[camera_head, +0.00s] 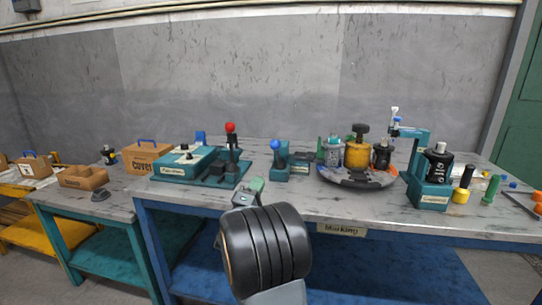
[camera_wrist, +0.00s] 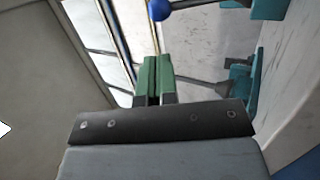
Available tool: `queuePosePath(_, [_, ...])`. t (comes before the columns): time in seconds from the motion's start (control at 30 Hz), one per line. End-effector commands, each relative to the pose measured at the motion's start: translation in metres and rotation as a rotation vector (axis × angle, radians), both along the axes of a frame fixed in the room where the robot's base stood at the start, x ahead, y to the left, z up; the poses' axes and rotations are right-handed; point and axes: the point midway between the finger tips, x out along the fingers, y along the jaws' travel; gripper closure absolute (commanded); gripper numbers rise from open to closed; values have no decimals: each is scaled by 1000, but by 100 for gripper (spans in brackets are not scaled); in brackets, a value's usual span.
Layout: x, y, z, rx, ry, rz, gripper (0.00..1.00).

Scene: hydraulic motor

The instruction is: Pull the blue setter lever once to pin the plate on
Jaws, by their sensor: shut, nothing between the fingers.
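The blue setter lever shows as a blue ball knob (camera_head: 275,144) on top of a small teal stand (camera_head: 281,173) near the middle of the bench in the head view. The knob also shows at the top edge of the wrist view (camera_wrist: 158,9), beyond the fingertips. My gripper (camera_head: 256,184) has green fingers and is in front of the bench edge, to the lower left of the stand. In the wrist view the fingers (camera_wrist: 154,62) are shut with nothing between them, apart from the knob. I cannot make out the plate for certain.
A teal fixture with a red-knobbed lever (camera_head: 231,128) stands left of the stand. A round turntable (camera_head: 352,178) carrying several parts is to the right, with a teal press (camera_head: 428,192) beyond it. The bench front by the label (camera_head: 341,229) is clear.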

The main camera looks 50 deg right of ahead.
Motion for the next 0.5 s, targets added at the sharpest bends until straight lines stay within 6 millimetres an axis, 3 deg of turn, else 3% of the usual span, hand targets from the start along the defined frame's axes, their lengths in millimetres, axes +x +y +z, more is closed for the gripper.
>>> queuePosePath(0.2, [12,-36,21,0,-2,0,100])
queuePosePath(0.5, [26,-75,45,0,-1,2,100])
